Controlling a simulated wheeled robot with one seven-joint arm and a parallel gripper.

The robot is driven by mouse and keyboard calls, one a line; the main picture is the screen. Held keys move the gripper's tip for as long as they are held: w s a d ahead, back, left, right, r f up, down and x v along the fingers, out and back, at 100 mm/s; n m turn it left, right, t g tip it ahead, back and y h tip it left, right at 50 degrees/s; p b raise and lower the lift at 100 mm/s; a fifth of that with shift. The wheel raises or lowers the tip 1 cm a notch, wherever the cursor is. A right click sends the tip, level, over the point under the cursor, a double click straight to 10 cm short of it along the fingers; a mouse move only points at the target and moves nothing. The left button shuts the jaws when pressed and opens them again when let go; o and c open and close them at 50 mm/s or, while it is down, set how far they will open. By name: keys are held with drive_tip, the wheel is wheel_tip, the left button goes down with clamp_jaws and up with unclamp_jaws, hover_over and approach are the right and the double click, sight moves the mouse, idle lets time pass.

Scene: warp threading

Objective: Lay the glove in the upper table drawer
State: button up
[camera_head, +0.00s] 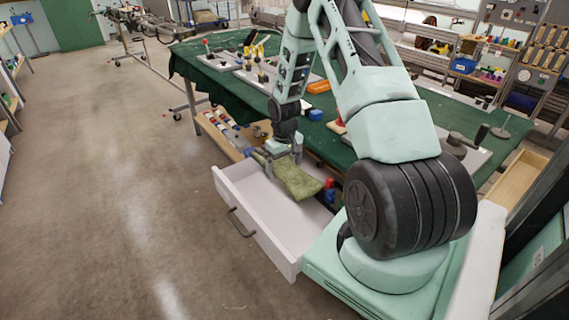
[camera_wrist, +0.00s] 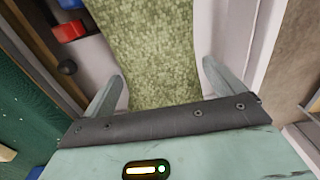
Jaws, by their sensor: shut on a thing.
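The glove (camera_head: 297,180) is a flat, mottled green piece. My gripper (camera_head: 284,152) is shut on it near one end, and the rest slopes down to the right over the open white drawer (camera_head: 243,178). In the wrist view the green glove (camera_wrist: 150,45) runs between the two fingers of my gripper (camera_wrist: 165,82), with pale drawer surfaces on both sides. The drawer is pulled out from under the table, its front and dark handle facing left. I cannot tell whether the glove touches the drawer floor; the glove hides part of it.
A small red and blue item (camera_head: 329,190) is at the drawer's right end, by the table side. The green-covered table (camera_head: 330,142) holds tool boards, an orange block and blue blocks. A lower shelf (camera_head: 222,138) carries several bottles. The floor at left is clear.

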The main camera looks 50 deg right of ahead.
drive_tip(key=shift+f+b, duration=2.8)
drive_tip(key=shift+f, duration=1.85)
drive_tip(key=o, duration=0.6)
drive_tip(key=shift+o, duration=0.2)
wheel_tip(320, 180, up, 17)
drive_tip(key=shift+r+p, duration=0.2)
drive_tip(key=shift+p, duration=0.35)
